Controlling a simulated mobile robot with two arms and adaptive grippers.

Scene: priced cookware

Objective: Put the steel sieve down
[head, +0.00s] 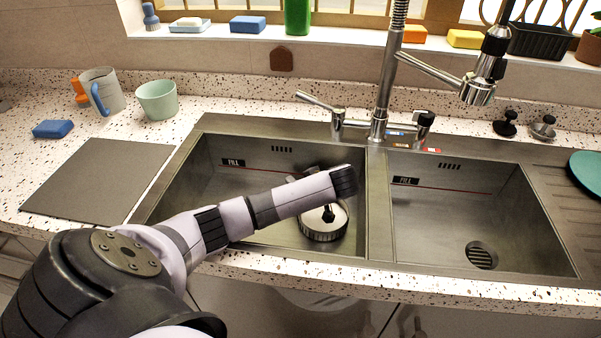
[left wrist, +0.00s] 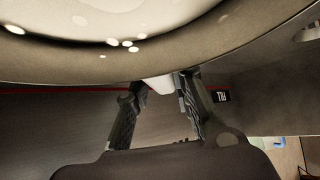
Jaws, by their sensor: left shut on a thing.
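The steel sieve (head: 318,234) shows in the head view as a round metal rim inside the left basin, partly behind my left forearm. In the left wrist view its large round body (left wrist: 150,45) fills the top of the picture. My left gripper (left wrist: 160,84) is shut on a pale part at the edge of the sieve. In the head view the arm hides most of this gripper. I cannot tell whether the sieve touches the basin floor. My right gripper is in neither view.
The left basin (head: 215,165) and the empty right basin (head: 435,225) are split by a steel divider (head: 379,205). A tall tap (head: 385,80) stands behind them. A grey board (head: 95,180), a mint cup (head: 157,100) and a jug (head: 105,92) are at left. A teal plate (head: 588,170) is at right.

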